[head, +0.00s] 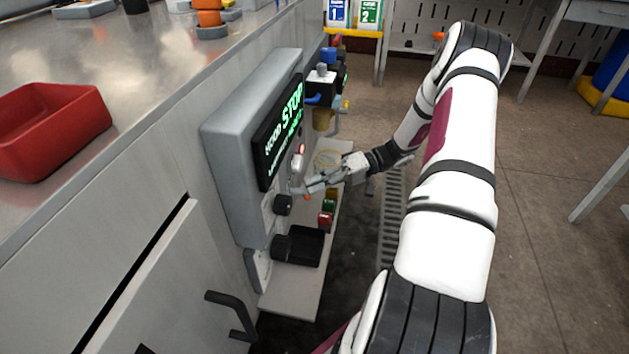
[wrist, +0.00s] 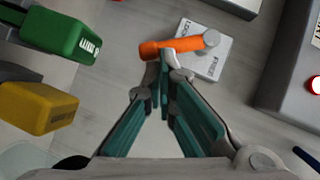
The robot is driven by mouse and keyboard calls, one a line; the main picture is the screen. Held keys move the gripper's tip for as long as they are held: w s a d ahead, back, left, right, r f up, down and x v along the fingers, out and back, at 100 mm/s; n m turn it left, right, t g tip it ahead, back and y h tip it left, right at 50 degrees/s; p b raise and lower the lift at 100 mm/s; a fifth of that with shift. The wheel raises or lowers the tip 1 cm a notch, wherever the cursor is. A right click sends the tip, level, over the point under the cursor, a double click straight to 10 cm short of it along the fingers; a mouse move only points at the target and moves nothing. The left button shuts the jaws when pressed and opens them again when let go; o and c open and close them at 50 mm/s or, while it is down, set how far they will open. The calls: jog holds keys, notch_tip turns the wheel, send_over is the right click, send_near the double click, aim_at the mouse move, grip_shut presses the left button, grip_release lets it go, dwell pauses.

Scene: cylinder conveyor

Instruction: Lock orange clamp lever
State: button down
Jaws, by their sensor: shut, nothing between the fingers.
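The orange clamp lever (wrist: 158,48) shows in the wrist view at the top centre, lying roughly across the picture. Its right end meets a round grey pivot on a light labelled plate (wrist: 203,62). My gripper (wrist: 167,66) is shut and empty, its tips overlapping the lever's lower edge; I cannot tell if they touch it. In the head view my gripper (head: 298,191) is beside the grey control box, and a small orange bit, likely the lever (head: 307,197), shows just under its tips. Most of the lever is hidden there.
The grey control box (head: 225,140) has a STOP display (head: 285,125) and a black knob (head: 283,205). In the wrist view, a green block (wrist: 60,35) and yellow block (wrist: 38,107) stand left of my fingers. A red tray (head: 50,130) sits on the bench. Open floor lies right.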

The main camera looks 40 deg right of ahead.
jog(key=shift+s+a+f+m+y, duration=0.15)
jog(key=shift+a+f+m+y, duration=0.1)
jog(key=shift+f+m+y, duration=0.35)
jog(key=shift+s+a+f, duration=0.35)
jog(key=shift+a+f, duration=0.1)
dwell(1.1)
dwell(0.4)
